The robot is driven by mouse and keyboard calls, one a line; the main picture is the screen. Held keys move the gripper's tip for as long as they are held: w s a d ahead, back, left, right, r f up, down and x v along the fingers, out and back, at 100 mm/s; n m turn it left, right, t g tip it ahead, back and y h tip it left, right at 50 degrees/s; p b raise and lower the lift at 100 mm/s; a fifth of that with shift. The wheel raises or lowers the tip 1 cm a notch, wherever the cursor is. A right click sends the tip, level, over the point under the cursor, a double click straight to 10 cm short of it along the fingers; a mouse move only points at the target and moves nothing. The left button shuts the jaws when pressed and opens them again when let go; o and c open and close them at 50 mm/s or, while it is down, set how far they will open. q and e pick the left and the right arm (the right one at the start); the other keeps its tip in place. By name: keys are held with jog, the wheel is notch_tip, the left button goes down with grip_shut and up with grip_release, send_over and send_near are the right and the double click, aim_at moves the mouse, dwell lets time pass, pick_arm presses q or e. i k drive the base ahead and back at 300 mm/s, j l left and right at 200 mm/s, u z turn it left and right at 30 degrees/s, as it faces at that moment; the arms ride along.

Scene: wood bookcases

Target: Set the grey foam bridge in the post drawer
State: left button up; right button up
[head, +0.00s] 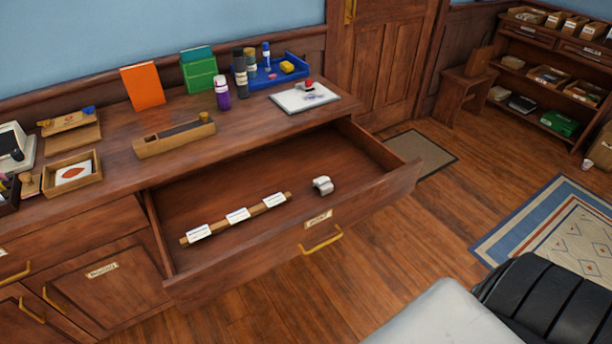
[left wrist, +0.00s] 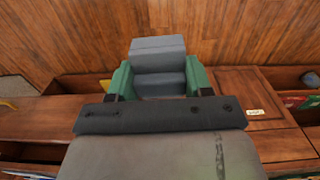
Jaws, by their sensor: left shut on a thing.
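My left gripper (left wrist: 158,84) shows in the left wrist view, its green fingers shut on a grey block-like piece with a step in it, which looks like the grey foam bridge (left wrist: 158,50). In the head view neither gripper can be made out. The open drawer (head: 290,245) is pulled out of the wooden counter and carries a small label and a brass handle; the label is too small to read surely. Inside lie a wooden strip (head: 217,229) with white tags and a small pale grey curved piece (head: 322,185). The drawer's right part and back are bare.
On the counter above stand a long wooden box (head: 174,138), a purple bottle (head: 222,94), a white pad (head: 304,96), a blue tray (head: 290,78) and an orange book (head: 142,86). A shelf (head: 555,75) stands far right. The floor before the drawer is clear.

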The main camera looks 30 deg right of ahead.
aim_at(352, 175)
jog(key=l, duration=1.35)
jog(key=i+l, duration=0.1)
jog(key=l, duration=1.2)
jog(key=i+l, duration=0.1)
jog(key=l, duration=1.25)
jog(key=i, duration=0.4)
